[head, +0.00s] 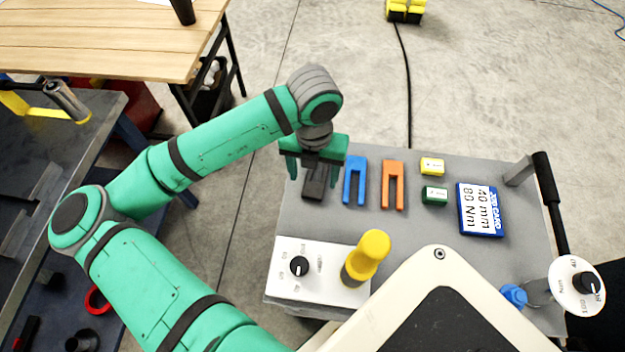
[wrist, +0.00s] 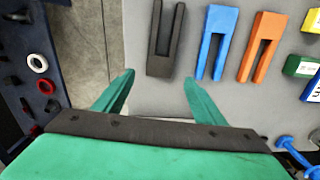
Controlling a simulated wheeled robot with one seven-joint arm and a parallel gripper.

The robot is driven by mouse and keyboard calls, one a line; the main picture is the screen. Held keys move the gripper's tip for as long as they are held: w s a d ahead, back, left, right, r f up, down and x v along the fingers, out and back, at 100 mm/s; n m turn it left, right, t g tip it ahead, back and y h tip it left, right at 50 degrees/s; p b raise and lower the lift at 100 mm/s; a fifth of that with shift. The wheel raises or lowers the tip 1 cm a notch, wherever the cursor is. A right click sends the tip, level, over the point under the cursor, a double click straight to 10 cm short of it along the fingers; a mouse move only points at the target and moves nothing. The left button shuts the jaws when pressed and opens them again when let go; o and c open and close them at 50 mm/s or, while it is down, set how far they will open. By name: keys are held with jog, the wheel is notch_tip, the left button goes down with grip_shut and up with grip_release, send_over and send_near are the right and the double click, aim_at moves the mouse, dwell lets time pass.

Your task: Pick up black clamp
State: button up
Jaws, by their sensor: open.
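The black clamp (head: 314,187) is a dark forked piece lying on the grey cart top at its left end. In the wrist view the black clamp (wrist: 164,42) lies ahead of my fingertips, its fork slot facing away. My gripper (head: 313,172) is above the clamp in the head view and hides part of it. In the wrist view my gripper (wrist: 158,82) has its two green fingers spread wide and nothing between them. The fingers look apart from the clamp; the exact height above it is hard to tell.
A blue clamp (head: 354,181) and an orange clamp (head: 392,185) lie close right of it. Yellow (head: 432,166) and green (head: 434,195) blocks and a job card (head: 480,209) lie further right.

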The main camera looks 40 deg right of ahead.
aim_at(313, 191)
jog(key=shift+f, duration=3.3)
jog(key=shift+c, duration=0.3)
jog(key=c, duration=1.5)
